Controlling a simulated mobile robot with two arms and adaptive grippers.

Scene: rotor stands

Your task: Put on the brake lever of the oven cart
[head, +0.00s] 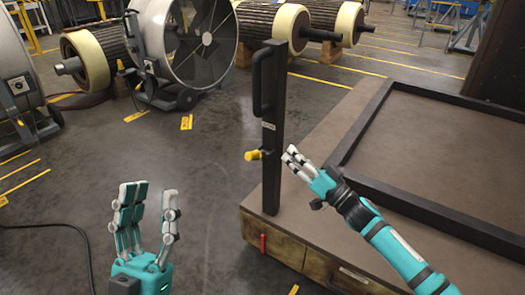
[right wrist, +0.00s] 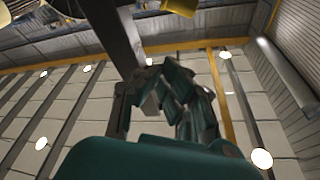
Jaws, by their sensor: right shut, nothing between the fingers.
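The oven cart (head: 330,125) is a low brown platform with a raised black frame and a black upright post (head: 271,190) at its near left corner. A short yellow lever (head: 254,155) sticks out to the left from the post, about mid-height; I take it for the brake lever. A yellow part shows at the top edge of the right wrist view (right wrist: 180,5). My right gripper (head: 292,157) is shut and empty, just right of the post and lever; whether it touches them I cannot tell. My left gripper (head: 153,192) is open and empty, fingers up, left of the cart.
A small red tab (head: 262,243) hangs on the cart's near side. A large fan (head: 200,40) on a wheeled base and rotors (head: 92,58) with cream end rings stand behind. A dark cable (head: 70,226) lies on the floor at left. The floor between fan and cart is clear.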

